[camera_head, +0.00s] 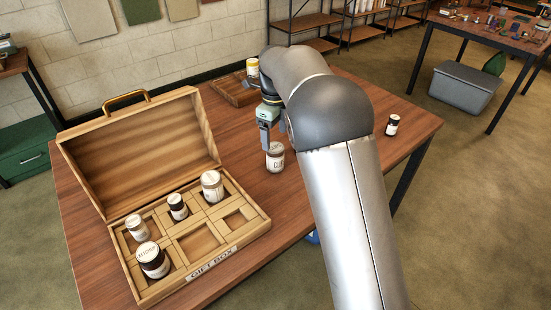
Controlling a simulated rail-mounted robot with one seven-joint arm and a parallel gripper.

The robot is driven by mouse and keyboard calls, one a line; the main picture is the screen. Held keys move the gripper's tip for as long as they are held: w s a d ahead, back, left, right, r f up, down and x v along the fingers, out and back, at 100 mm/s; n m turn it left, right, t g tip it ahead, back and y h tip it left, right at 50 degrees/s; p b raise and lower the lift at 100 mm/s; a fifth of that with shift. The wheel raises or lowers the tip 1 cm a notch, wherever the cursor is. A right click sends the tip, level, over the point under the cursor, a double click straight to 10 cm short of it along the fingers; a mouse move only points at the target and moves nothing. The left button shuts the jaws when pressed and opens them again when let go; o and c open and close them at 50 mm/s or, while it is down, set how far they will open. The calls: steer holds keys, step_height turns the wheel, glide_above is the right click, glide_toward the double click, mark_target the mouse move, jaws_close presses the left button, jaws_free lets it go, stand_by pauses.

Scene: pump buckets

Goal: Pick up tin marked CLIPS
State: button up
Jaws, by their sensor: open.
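A tin with a whitish label (275,158) stands upright on the table, its label partly readable as "CL…", so it appears to be the CLIPS tin. My gripper (269,137) points down right at this tin's top, with a finger at its upper left side. The gripper is open. My arm hides the area just right of the tin, and I cannot tell whether the fingers touch it.
An open wooden gift box (203,268) holds several jars in its compartments, with some compartments empty. A wooden tray (233,92) with a yellow-topped jar (252,68) is behind. A dark jar (392,125) stands at the right of the wooden table (413,121).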

mark_target(275, 156)
step_height(275, 156, down, 9)
steer(key=shift+f, duration=0.1)
stand_by(0.4)
steer(key=shift+c, duration=0.3)
steer(key=c, duration=1.1)
steer(key=shift+o, duration=0.2)
